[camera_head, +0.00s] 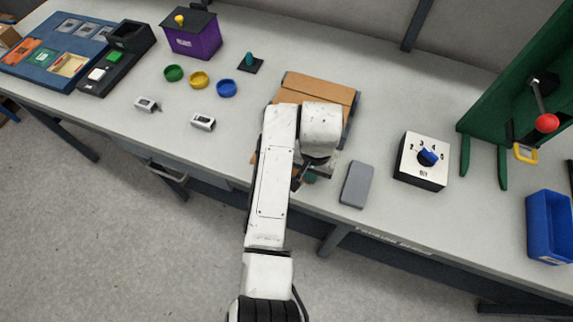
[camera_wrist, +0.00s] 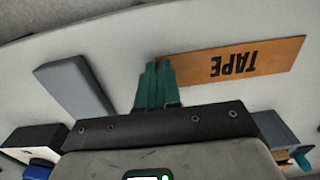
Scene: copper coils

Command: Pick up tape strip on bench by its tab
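The tape strip (camera_wrist: 240,60) is a flat orange-brown strip with the dark word TAPE, seen upside down in the wrist view. In the head view my arm hides most of it, and a small orange piece (camera_head: 254,158) shows left of the arm. My gripper (camera_wrist: 157,66) has teal fingers close together at the strip's left end. The fingertips cover that end, and a small dark bit shows between them. The tab itself is mostly hidden. In the head view a little of my gripper (camera_head: 310,177) shows near the bench's front edge.
A cardboard box (camera_head: 318,92) stands behind the arm. A white dial box (camera_head: 421,161) is further right. Bare bench (camera_head: 225,165) lies to the left.

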